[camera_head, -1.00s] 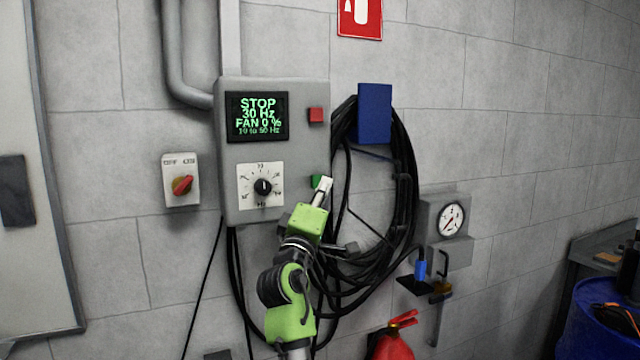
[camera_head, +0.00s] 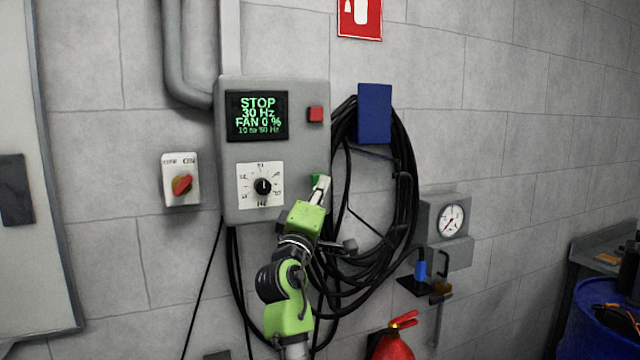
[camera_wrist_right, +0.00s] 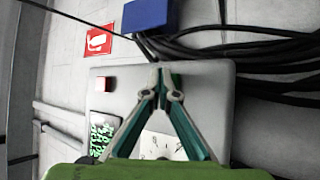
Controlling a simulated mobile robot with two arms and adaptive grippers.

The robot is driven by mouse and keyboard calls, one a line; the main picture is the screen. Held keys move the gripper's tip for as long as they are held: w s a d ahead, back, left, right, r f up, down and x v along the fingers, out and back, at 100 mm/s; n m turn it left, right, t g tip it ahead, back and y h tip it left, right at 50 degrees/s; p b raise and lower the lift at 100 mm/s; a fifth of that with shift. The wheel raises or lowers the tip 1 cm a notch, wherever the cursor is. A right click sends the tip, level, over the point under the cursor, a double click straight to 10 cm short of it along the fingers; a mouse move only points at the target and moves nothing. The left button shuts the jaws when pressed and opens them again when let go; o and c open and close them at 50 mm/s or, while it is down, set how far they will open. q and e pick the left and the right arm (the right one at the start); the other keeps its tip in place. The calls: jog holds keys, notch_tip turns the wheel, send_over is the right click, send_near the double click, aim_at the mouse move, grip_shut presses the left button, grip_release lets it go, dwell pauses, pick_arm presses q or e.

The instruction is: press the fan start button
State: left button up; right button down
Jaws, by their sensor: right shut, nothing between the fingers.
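The grey control box (camera_head: 230,177) hangs on the wall. Its screen (camera_head: 257,117) reads STOP, 30 Hz, FAN 0 %. The green button (camera_head: 315,179) is at its lower right, mostly hidden behind my right gripper (camera_head: 321,184), whose fingers are shut and empty. In the right wrist view the box (camera_wrist_right: 205,105) lies ahead, the gripper (camera_wrist_right: 161,72) shows its closed fingertips over the box, and a bit of the green button (camera_wrist_right: 176,80) shows beside them. The tips are at or very near the button; I cannot tell whether they touch. My left gripper is not in view.
A red button (camera_head: 316,115) sits at the box's upper right and a dial (camera_head: 262,186) at its lower left. Looped black hoses (camera_head: 408,200) hang from a blue holder (camera_head: 374,113) close right of my arm.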

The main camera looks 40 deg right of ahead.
jog(key=shift+w+d, duration=0.1)
jog(key=shift+w, duration=0.15)
jog(key=shift+s, duration=0.1)
dwell(0.4)
jog(key=shift+s+a, duration=0.25)
jog(key=shift+s, duration=0.3)
jog(key=shift+s+a+p, duration=0.3)
jog(key=shift+s+p, duration=0.1)
jog(key=shift+s, duration=0.55)
jog(key=shift+s+a+p, duration=0.3)
jog(key=shift+s+p, duration=0.1)
jog(key=shift+s, duration=0.55)
jog(key=shift+s+a+p, duration=0.3)
jog(key=shift+s+p, duration=0.1)
jog(key=shift+s, duration=0.55)
